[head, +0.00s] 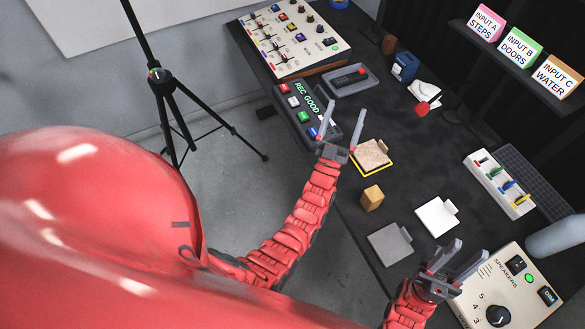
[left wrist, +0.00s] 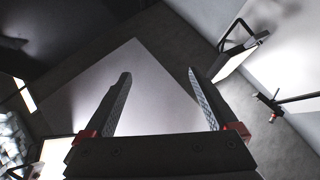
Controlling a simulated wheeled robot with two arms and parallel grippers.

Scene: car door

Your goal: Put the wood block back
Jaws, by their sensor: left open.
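The wood block (head: 372,198) is a small tan block on the dark table, near its front left edge, between a wood-toned pad and a grey pad. My left gripper (head: 344,105) is open and empty. It appears above the table's left edge, up and left of the block in the head view. In the left wrist view its two fingers (left wrist: 157,85) are apart with nothing between them, and the block does not show. My right gripper (head: 470,250) has its fingers apart and looks empty. It is right of and below the block, by the speaker panel.
A wood-toned pad with a yellow edge (head: 373,156), a white pad (head: 437,216) and a grey pad (head: 390,243) lie around the block. The REC GOOD panel (head: 306,101) is by my left gripper. The speaker panel (head: 512,286) is at lower right. A tripod (head: 168,90) stands left.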

